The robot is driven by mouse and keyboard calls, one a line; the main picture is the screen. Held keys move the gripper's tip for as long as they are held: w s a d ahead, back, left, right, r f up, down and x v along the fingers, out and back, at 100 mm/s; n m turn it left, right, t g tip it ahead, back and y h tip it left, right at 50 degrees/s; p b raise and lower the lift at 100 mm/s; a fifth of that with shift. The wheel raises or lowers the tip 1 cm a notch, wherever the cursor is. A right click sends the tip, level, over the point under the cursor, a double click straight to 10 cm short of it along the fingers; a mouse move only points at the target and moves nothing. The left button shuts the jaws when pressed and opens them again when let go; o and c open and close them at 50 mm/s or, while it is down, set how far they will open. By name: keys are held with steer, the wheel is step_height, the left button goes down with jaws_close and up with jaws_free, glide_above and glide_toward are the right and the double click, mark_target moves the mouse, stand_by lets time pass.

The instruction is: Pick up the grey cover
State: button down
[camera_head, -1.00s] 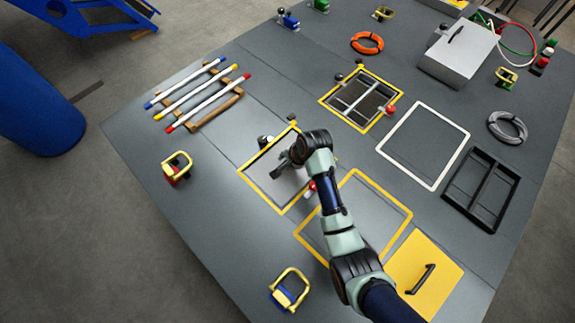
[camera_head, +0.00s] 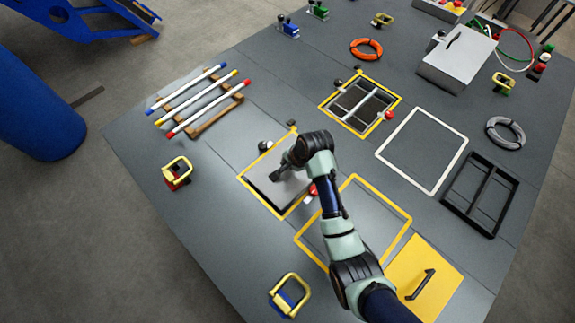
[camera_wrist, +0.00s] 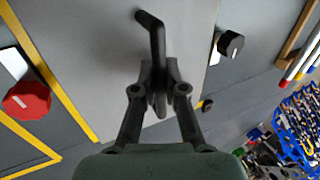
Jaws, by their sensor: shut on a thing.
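The grey cover (camera_head: 268,191) is a flat panel within the yellow-outlined rectangle at the centre-left of the chassis, partly hidden by my arm. In the wrist view the cover (camera_wrist: 98,38) fills the middle, with a dark bar handle (camera_wrist: 152,32) standing on it. My gripper (camera_head: 277,174) is over the cover. In the wrist view its two fingers (camera_wrist: 159,88) are shut on the handle. I cannot tell whether the cover is clear of the surface.
A red knob (camera_wrist: 27,101) and a black knob (camera_wrist: 230,43) flank the cover. Striped rods (camera_head: 205,100) lie on a wooden rack to the upper left. A yellow panel (camera_head: 437,262) with a black handle lies to the lower right. A white outline (camera_head: 459,157) encloses bare surface.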

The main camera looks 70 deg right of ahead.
step_height(320, 180, up, 18)
steer(key=p, duration=0.3)
